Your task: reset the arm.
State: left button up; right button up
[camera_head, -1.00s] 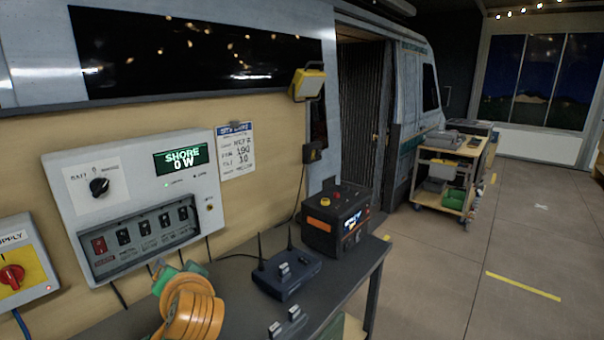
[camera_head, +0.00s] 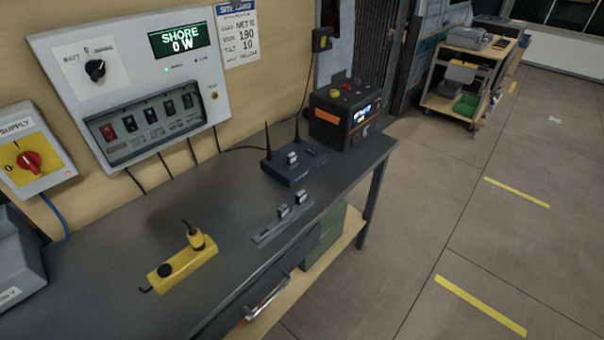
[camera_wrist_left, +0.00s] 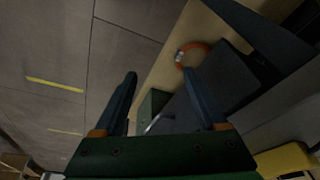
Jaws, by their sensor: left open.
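My left gripper (camera_wrist_left: 160,76) shows in the left wrist view. Its two dark fingers stand well apart, with nothing between them. Beyond the fingers are a grey floor, a light wooden surface and a dark panel. Neither arm shows in the head view. My right gripper is in neither current view.
A dark bench (camera_head: 133,225) carries a yellow block (camera_head: 180,270), a grey switch strip (camera_head: 283,219), a router with two antennas (camera_head: 293,165) and a black power unit (camera_head: 341,114). A control panel (camera_head: 130,55) hangs above. A wheeled cart (camera_head: 450,72) stands beyond. Floor at right is clear.

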pick_arm(q)
jog(key=s+f+g+b, duration=0.1)
jog(key=s+f+b, duration=0.15)
jog(key=f, duration=0.65)
jog(key=s+f+b, duration=0.2)
jog(key=s+f, duration=0.2)
jog(key=f, duration=0.6)
jog(key=s+a+f+g+b, duration=0.1)
jog(key=s+a+f, duration=0.1)
jog(key=s+f, duration=0.4)
jog(key=shift+s+a+f, duration=0.2)
jog(key=shift+s+f, duration=0.2)
jog(key=shift+s, duration=0.7)
